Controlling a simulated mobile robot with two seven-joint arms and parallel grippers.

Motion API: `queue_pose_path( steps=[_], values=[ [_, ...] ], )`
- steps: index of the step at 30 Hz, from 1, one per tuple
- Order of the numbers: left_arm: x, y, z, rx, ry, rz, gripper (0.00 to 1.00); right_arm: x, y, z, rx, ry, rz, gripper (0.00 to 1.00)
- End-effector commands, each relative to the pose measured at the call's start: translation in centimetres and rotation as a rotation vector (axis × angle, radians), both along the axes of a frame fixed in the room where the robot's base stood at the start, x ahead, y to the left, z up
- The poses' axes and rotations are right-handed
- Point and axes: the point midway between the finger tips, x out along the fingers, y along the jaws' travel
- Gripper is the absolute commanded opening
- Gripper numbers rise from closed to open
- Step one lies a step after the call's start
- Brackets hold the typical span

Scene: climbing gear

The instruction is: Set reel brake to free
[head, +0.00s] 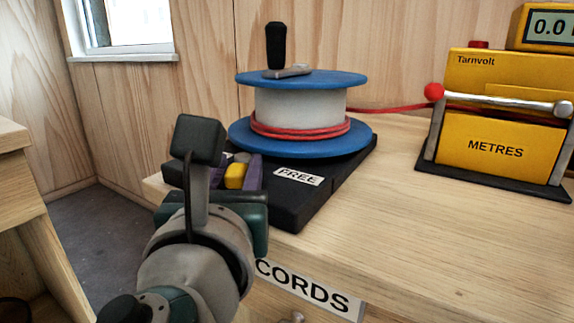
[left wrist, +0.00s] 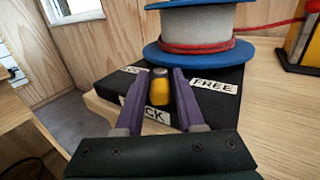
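The reel (head: 300,108) has blue flanges, a white drum with red cord and a black crank handle, and stands on a black base (head: 325,197). The yellow brake lever (head: 236,176) has a grey top. It also shows in the left wrist view (left wrist: 159,92), between the purple fingers of my left gripper (left wrist: 169,76). The fingers are apart on either side of it; contact is not clear. My right gripper is out of view.
A yellow METRES counter (head: 495,150) with a silver bar and red ball stands to the right; red cord runs to it from the reel. The wooden bench (head: 420,250) is clear in front of it. A CORDS label (head: 308,289) is on the bench front.

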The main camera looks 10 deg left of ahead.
Motion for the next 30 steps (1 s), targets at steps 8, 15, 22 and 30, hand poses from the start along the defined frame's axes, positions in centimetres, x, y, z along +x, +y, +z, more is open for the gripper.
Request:
queue_pose_path(
  steps=[8, 15, 22, 30],
  values=[
    [0.0, 0.0, 0.0, 0.0, 0.0, 0.0, 0.05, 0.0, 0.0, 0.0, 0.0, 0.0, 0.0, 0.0],
    [0.0, 0.0, 0.0, 0.0, 0.0, 0.0, 0.0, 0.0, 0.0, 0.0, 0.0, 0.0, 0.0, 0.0],
    [0.2, -0.4, -0.1, -0.004, 0.0, 0.058, 0.0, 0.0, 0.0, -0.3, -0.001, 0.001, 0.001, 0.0],
    [0.4, -1.1, -0.2, -0.002, 0.003, 0.229, 0.0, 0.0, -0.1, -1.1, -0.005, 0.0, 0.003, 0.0]
  ],
)
